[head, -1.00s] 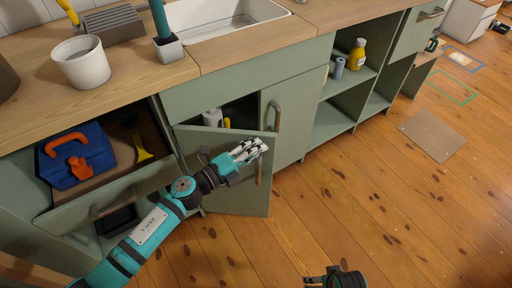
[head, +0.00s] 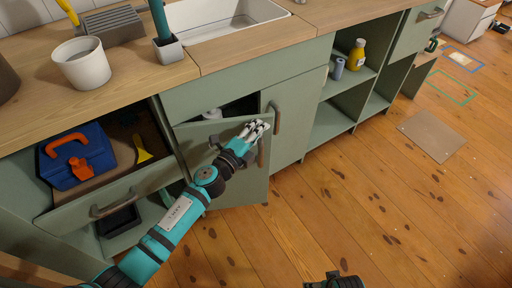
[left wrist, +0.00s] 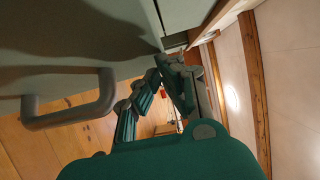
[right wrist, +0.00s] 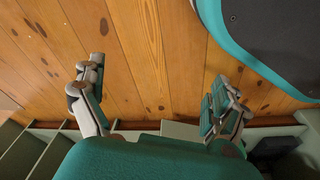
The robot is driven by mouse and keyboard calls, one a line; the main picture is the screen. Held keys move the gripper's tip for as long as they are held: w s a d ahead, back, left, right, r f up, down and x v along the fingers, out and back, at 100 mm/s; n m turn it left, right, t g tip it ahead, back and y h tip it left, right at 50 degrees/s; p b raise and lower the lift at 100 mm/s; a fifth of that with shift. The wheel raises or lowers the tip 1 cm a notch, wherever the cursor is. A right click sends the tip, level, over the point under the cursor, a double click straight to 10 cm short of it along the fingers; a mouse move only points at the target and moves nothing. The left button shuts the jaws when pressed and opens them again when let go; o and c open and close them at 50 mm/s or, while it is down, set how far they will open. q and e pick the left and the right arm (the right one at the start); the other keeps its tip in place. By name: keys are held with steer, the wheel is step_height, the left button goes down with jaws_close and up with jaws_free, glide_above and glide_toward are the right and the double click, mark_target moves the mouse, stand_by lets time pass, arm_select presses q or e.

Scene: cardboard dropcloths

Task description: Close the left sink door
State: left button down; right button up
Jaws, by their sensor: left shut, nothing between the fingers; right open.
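The left sink door (head: 240,185) is a green panel under the sink, standing partly open with a gap above its top edge. Its bar handle (head: 261,152) is on the right side, partly behind my gripper; the handle also shows large in the left wrist view (left wrist: 80,112). My left gripper (head: 259,126) is shut and empty at the door's upper right part, close to its outer face; I cannot tell whether it touches. My right gripper (right wrist: 158,80) is open and empty above the floor, at the bottom edge of the head view (head: 335,281).
The right sink door (head: 294,125) is closed. An open drawer (head: 120,190) holding a blue toolbox (head: 75,157) juts out at left. Open shelves (head: 335,115) are at right. The wooden floor in front is clear.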

mark_target(256, 116)
arm_select(q)
steer(key=w+y, duration=0.1)
steer(key=w+n+t+y+b, duration=0.1)
steer(key=w, duration=0.1)
steer(key=w+a+n+y+b, duration=0.1)
steer(key=w, duration=0.1)
steer(key=shift+w+f+t, duration=0.1)
steer(key=shift+t, duration=0.2)
steer(key=shift+w+a+n+y, duration=0.1)
steer(key=shift+n+y, duration=0.2)
arm_select(e)
steer(key=w+r, duration=0.3)
steer(key=r, duration=0.4)
steer(key=shift+a+r+t, duration=0.15)
steer(key=shift+r+t, duration=0.1)
steer(key=shift+t, duration=0.05)
steer(key=shift+s, duration=0.1)
